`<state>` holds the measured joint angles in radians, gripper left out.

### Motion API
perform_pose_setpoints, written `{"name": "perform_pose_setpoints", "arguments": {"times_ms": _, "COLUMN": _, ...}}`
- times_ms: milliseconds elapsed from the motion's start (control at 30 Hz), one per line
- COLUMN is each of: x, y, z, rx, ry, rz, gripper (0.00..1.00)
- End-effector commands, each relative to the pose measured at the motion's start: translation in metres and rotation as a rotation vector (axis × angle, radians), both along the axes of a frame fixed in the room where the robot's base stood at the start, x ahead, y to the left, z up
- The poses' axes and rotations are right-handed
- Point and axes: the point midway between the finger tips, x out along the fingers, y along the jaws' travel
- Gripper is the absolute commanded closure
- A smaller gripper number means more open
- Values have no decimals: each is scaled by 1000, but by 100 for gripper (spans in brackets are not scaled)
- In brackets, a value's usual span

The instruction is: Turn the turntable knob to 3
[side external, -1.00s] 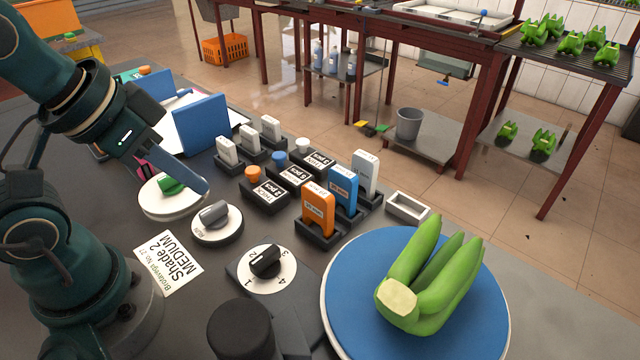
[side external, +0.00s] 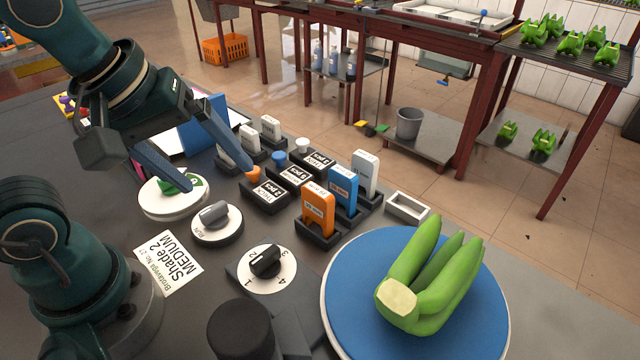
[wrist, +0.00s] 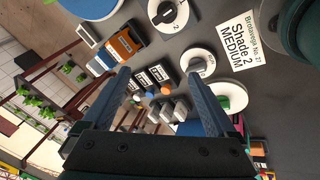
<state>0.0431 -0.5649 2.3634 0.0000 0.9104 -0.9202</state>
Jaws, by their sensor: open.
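The turntable knob (side external: 266,262) is a black bar on a white dial marked 1 to 4, beside the blue turntable (side external: 345,290). Which number it points to is hard to tell. The knob also shows at the top of the wrist view (wrist: 167,12). A green banana bunch (side external: 430,280) sits on the turntable. My gripper (side external: 222,180) is open and empty, up and left of the knob, over the area of the green knob and the small black-based blocks. In the wrist view my gripper (wrist: 157,74) has both fingers wide apart with nothing held.
A grey-knobbed dial (side external: 214,213) and a white disc with a green knob (side external: 172,202) stand left of the turntable knob. Orange (side external: 318,210) and blue (side external: 344,187) upright cards stand behind it. A black cylinder (side external: 240,328) stands in front. A "Shade 2 MEDIUM" card (side external: 168,264) lies flat.

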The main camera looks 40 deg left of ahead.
Motion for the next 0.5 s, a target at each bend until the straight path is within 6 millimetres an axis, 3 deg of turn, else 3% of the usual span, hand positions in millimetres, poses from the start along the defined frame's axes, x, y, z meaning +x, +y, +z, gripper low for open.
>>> {"name": "perform_pose_setpoints", "arguments": {"times_ms": 300, "x": 29, "y": -30, "z": -35, "rx": -211, "ry": 251, "rz": 607, "gripper": 7}}
{"name": "perform_pose_setpoints", "arguments": {"times_ms": 500, "x": 31, "y": -46, "z": -66, "rx": -175, "ry": 369, "rz": 711, "gripper": 7}}
